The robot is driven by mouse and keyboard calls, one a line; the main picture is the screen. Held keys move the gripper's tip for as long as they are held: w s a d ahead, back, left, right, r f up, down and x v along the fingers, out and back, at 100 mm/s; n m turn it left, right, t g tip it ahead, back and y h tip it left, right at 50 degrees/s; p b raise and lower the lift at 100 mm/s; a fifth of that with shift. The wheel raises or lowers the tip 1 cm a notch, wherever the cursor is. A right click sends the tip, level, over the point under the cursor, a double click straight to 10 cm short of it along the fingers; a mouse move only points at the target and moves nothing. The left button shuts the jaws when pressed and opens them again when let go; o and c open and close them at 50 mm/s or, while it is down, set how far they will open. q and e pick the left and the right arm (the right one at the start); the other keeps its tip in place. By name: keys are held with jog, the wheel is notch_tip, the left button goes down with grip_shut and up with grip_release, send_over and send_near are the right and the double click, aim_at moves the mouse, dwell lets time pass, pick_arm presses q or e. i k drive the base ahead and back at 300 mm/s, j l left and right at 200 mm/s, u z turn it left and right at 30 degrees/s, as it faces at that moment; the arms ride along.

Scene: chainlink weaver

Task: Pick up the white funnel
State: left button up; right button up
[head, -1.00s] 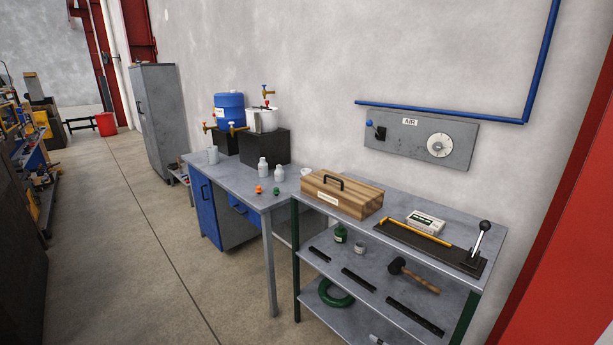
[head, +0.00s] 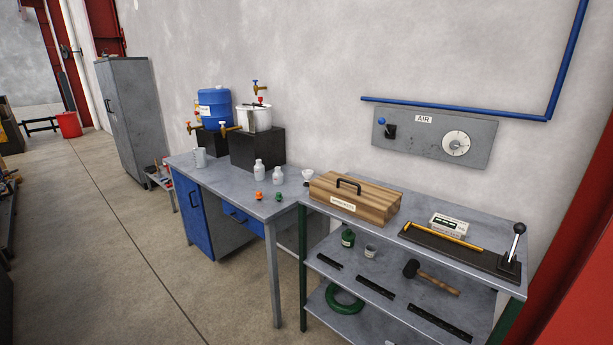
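The white funnel (head: 308,175) is small in the head view. It sits at the right end of the grey workbench top (head: 222,183), just left of and behind the wooden box (head: 356,198), which appears to hide part of its lower side. Neither of my grippers is in view.
An orange cap (head: 259,196) and a green cap (head: 279,197) lie near the bench's front edge. A shelf unit (head: 470,240) adjoins at right. The concrete floor (head: 100,250) in front is clear.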

aim_at(308, 177)
jog(key=i+j+z, duration=0.2)
jog(key=j, duration=0.6)
jog(key=i+j+z, duration=0.15)
jog(key=i+j, duration=0.15)
jog(key=j, duration=0.55)
jog(key=i+j+z, duration=0.2)
jog(key=j, duration=0.65)
jog(key=j+z, duration=0.15)
jog(key=j, duration=0.7)
jog(key=i+j+z, duration=0.2)
jog(key=j, duration=0.7)
jog(key=k, duration=0.05)
